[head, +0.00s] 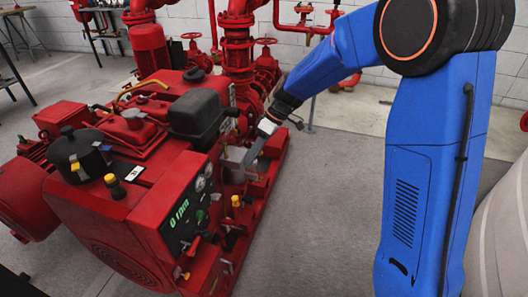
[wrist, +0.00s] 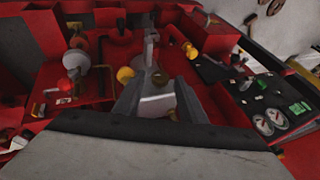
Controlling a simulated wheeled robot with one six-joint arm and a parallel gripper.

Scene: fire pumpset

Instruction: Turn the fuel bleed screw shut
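My gripper (head: 254,152) reaches down to the side of the red engine (head: 150,165), beside a grey block (head: 234,163). In the wrist view my gripper (wrist: 158,92) has its two grey fingers apart, with a pale block showing between and beyond them. A small brass-coloured round part (wrist: 160,78) lies just past the fingertips; I cannot tell whether it is the fuel bleed screw. A yellow knob (wrist: 125,75) is left of the fingers and another yellow knob (wrist: 191,51) is to the right. Contact with any part cannot be made out.
The control panel (head: 187,217) reads 0 rpm on the engine's near end; it is at right in the wrist view (wrist: 255,100). A black box (head: 198,113) sits on top of the engine. Red pipes and valves (head: 238,50) stand behind. Grey floor (head: 325,190) right of the engine is clear.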

